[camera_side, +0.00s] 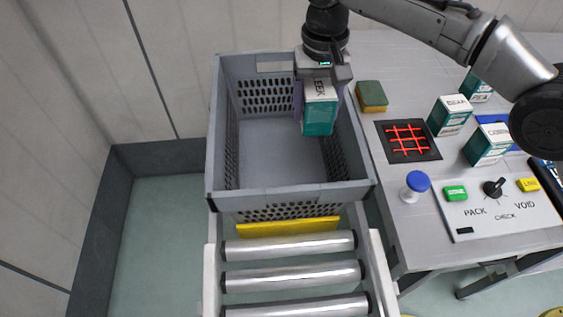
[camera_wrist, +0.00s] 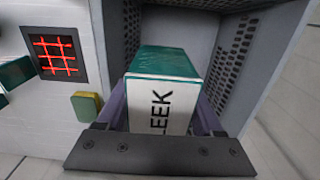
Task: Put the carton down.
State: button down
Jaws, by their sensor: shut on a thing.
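My gripper (camera_side: 315,90) is shut on a white and teal carton (camera_side: 320,114), with a finger on each side of it. My gripper holds the carton inside the upper right part of a grey tote (camera_side: 228,196) with perforated walls. I cannot tell whether the carton's lower end touches the tote floor. The rest of the tote floor shows bare.
The tote stands at the end of a roller conveyor (camera_side: 290,247) behind a yellow bar (camera_side: 288,226). On the table to the right are a sponge (camera_side: 371,96), a red-lit scanner (camera_side: 407,140), several cartons (camera_side: 449,115), a blue-topped knob (camera_side: 417,182) and a button panel (camera_side: 497,207).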

notch_tip(320, 180, down, 23)
dwell(0.6)
grip_release()
jog(key=shift+d+f, duration=0.1)
notch_tip(320, 180, up, 12)
jog(key=shift+r, duration=0.15)
dwell(0.5)
dwell(0.4)
